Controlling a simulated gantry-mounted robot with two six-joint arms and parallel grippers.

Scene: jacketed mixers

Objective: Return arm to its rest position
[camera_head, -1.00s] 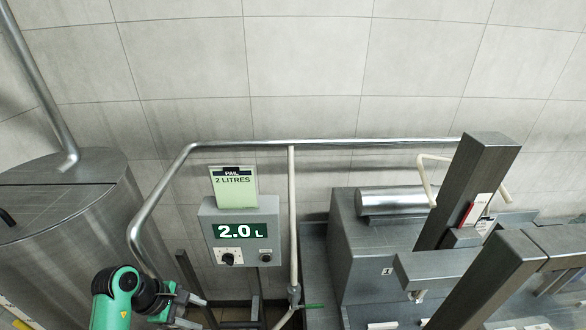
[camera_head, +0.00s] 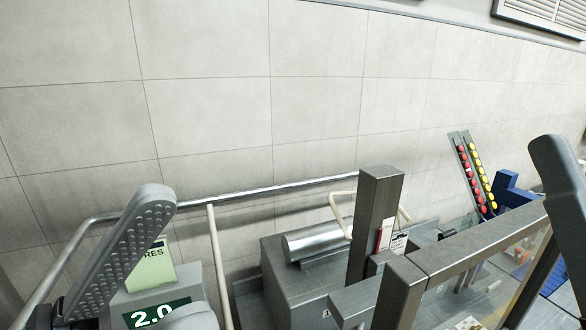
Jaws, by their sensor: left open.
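My left gripper (camera_head: 172,252) is very close to the camera at the lower left. One grey finger with a dotted pad stands tilted up. A rounded grey part at the bottom edge looks like its other finger. The jaws are open with nothing seen between them, and they cover part of the control box. The rest of my left arm is mostly outside the picture.
Behind the gripper are the control box (camera_head: 205,272) with its partly hidden display and a green label card (camera_head: 152,275). A metal rail (camera_head: 265,191) runs along the wall. Grey machinery (camera_head: 290,285) and posts (camera_head: 375,225) fill the lower middle.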

